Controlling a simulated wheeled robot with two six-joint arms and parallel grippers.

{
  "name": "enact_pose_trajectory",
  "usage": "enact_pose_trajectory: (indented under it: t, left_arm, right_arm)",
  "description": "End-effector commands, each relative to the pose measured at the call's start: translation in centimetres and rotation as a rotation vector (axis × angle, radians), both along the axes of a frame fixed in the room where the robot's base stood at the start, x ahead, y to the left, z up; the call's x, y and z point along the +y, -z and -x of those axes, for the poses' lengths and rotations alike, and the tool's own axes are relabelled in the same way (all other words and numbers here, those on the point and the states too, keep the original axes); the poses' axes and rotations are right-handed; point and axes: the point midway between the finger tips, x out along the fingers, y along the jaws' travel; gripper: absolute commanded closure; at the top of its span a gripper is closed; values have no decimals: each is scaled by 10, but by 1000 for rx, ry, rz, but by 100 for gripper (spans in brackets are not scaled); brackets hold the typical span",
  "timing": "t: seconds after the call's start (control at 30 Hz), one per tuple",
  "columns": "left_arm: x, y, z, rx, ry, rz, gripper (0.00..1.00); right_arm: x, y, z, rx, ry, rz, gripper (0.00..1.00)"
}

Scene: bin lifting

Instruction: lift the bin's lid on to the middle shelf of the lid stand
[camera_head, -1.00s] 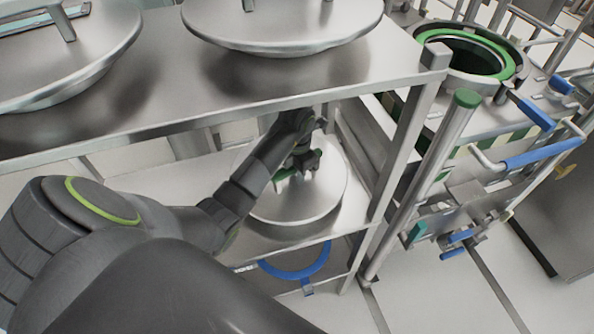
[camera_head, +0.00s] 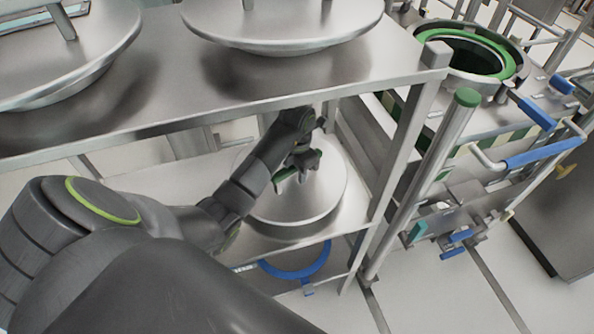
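A round metal lid (camera_head: 325,190) lies flat on the middle shelf (camera_head: 262,238) of the lid stand, below the top shelf. My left arm reaches in under the top shelf. My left gripper (camera_head: 299,172) is over the lid's middle, where the lid's handle would be. The gripper and the arm hide that part, so I cannot tell whether the fingers are open or shut on the handle. The bin (camera_head: 470,55) stands at the upper right with its green-rimmed mouth open and no lid on it. My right gripper is not in view.
Two more lids, one at the left (camera_head: 65,60) and one in the middle (camera_head: 285,22), lie on the top shelf (camera_head: 240,90). Stand posts, a green-capped post (camera_head: 467,98) and blue handles (camera_head: 545,152) stand at the right. A blue ring (camera_head: 298,273) shows below the middle shelf.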

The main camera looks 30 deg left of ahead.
Motion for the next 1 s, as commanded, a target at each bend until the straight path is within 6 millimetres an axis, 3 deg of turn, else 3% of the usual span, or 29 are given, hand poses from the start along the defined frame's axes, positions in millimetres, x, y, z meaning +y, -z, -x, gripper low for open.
enact_pose_trajectory:
  t: [0.13,0.47,0.63,0.73,1.0]
  left_arm:
    - [0,1,1,3,-1,0,53]
    - [0,1,3,9,-2,1,53]
    - [1,-23,1,3,0,-1,53]
    - [0,-52,1,2,-1,0,53]
    - [0,-87,2,6,-1,1,53]
  right_arm:
    - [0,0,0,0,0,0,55]
    - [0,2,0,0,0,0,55]
    - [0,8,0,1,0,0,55]
    - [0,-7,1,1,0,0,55]
    - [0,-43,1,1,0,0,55]
